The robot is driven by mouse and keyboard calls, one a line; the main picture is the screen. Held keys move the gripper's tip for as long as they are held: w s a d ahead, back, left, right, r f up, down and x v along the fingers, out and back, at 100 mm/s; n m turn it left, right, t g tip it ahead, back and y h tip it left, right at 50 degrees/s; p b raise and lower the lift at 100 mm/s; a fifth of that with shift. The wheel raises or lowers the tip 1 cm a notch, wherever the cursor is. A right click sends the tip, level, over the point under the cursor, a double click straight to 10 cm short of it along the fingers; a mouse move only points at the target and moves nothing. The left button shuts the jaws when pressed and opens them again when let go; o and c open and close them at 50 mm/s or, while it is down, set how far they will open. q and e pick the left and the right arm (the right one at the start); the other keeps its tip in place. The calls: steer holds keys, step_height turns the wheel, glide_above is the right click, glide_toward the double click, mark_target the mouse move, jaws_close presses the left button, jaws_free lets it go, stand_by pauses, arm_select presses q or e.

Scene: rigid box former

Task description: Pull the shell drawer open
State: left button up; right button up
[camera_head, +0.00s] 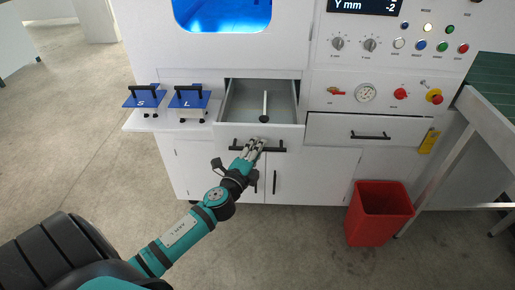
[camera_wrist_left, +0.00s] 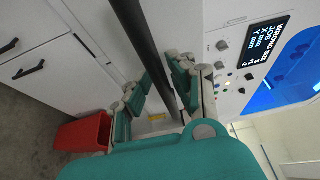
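The shell drawer (camera_head: 232,131), white with a grey inside, stands pulled out of the machine front in the head view. A thin pale rod with a dark round end (camera_head: 264,118) is inside it. Its black bar handle (camera_head: 236,148) runs across the drawer front. In the left wrist view the black handle (camera_wrist_left: 140,38) passes between the two fingers of my left gripper (camera_wrist_left: 163,84), with the pads close against both sides. My right gripper is in neither view.
A second drawer (camera_head: 340,127) to the right is shut. Blue plates marked S (camera_head: 145,101) and L (camera_head: 189,100) sit on a shelf at left. Cabinet doors are below. A red bin (camera_head: 379,213) stands on the floor at right, beside a green-topped table (camera_head: 492,85).

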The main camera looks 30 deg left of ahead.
arm_select(q)
steer(key=shift+o, duration=0.9)
steer(key=shift+r, duration=0.1)
steer(key=s+d, duration=0.2)
steer(key=s, duration=0.9)
steer(key=shift+s, duration=0.4)
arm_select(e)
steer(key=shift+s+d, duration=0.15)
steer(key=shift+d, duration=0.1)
